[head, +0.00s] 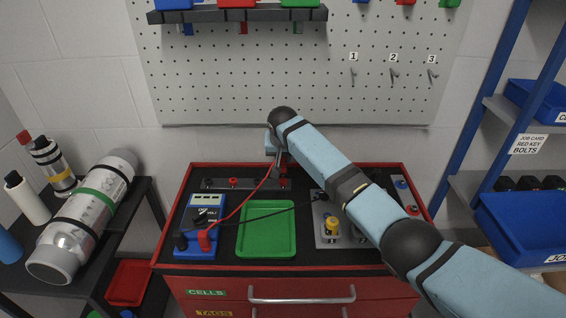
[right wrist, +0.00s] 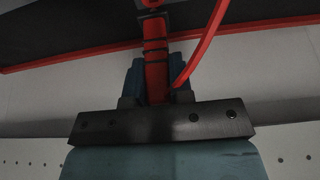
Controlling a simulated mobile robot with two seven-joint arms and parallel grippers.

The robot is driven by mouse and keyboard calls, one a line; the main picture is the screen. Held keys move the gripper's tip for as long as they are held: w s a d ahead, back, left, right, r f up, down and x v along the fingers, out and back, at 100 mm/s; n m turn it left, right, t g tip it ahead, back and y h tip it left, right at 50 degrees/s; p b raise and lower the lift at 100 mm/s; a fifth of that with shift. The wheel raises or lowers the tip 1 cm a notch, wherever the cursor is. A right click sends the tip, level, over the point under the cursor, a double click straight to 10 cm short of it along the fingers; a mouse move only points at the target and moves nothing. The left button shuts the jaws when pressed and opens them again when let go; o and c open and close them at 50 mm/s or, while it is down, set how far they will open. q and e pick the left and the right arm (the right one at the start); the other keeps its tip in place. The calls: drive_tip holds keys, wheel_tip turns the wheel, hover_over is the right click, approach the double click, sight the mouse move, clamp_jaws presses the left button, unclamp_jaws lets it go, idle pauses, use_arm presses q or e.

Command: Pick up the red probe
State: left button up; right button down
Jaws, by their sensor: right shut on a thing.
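My right gripper (head: 276,170) is at the back of the red workbench, above the black terminal strip (head: 214,184). It is shut on the red probe (head: 284,159), which is mostly hidden behind the gripper in the head view. In the right wrist view the red probe (right wrist: 156,62) stands between the blue fingers of the gripper (right wrist: 157,80). Its red lead (right wrist: 203,52) runs off beside it. In the head view the lead goes to the blue multimeter (head: 195,242). I cannot tell whether the probe tip touches anything. My left gripper is out of view.
A green tray (head: 266,253) lies mid-bench. A black lead runs right from the multimeter. A grey plate with a yellow knob (head: 331,225) is partly under my right arm. A pegboard (head: 220,85) stands behind, a tube assembly (head: 84,213) left, a blue shelf rack (head: 500,105) right.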

wheel_tip(320, 180, up, 17)
drive_tip(key=shift+r, duration=0.15)
idle(0.4)
drive_tip(key=shift+r+p, duration=2.75)
drive_tip(key=shift+p, duration=0.25)
